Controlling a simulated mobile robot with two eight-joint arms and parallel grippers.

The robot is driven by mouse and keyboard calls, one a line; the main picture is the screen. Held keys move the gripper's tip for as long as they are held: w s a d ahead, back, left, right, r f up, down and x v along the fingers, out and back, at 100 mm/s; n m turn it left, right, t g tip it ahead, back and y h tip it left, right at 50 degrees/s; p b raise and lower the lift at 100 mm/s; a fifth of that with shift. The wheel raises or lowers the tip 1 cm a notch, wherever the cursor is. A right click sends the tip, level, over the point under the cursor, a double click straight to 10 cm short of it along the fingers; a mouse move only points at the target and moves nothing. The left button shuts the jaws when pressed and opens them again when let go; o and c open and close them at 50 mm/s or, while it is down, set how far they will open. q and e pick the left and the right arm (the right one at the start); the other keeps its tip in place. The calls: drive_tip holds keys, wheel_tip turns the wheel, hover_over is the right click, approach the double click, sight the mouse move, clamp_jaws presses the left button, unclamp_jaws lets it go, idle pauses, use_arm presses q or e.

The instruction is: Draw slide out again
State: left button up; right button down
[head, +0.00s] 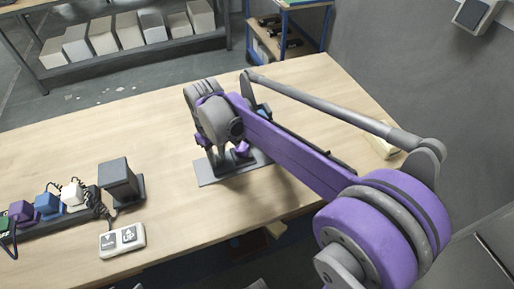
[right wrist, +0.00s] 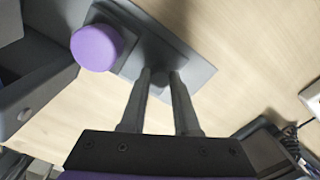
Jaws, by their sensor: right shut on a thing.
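The slide unit stands on the table with a flat grey base plate (head: 213,174); the plate also shows in the right wrist view (right wrist: 196,72). A round purple knob (right wrist: 97,47) sits on a grey block beside my fingers. My right gripper (right wrist: 163,76) is shut on a slim dark part of the slide, above the plate. The held part is mostly hidden between the fingertips. In the head view my purple right arm covers most of the unit, so how far the slide is out cannot be told. My left gripper is in neither view.
A shelf with pale blocks (head: 140,28) is behind. The table's left back is clear.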

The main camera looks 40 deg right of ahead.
drive_tip(key=shift+w+a, duration=0.2)
drive_tip(key=shift+a, duration=0.65)
drive_tip(key=shift+w+a, duration=0.2)
drive_tip(key=shift+a, duration=0.6)
drive_tip(key=c, duration=0.7)
unclamp_jaws()
drive_tip(key=shift+d, duration=0.1)
drive_tip(key=shift+r, duration=0.1)
wheel_tip(320, 180, up, 6)
drive_tip(key=p, duration=0.4)
drive_tip(key=s+d+f+m+t, duration=0.1)
drive_tip(key=s, duration=0.5)
drive_tip(key=s+d+f+m+t+p, duration=0.1)
drive_tip(key=s+f+t, duration=0.1)
drive_tip(key=s, duration=0.4)
drive_tip(key=s+d+f+m+t+p, duration=0.1)
drive_tip(key=s+f+t, duration=0.1)
drive_tip(key=s, duration=0.4)
drive_tip(key=shift+d, duration=0.1)
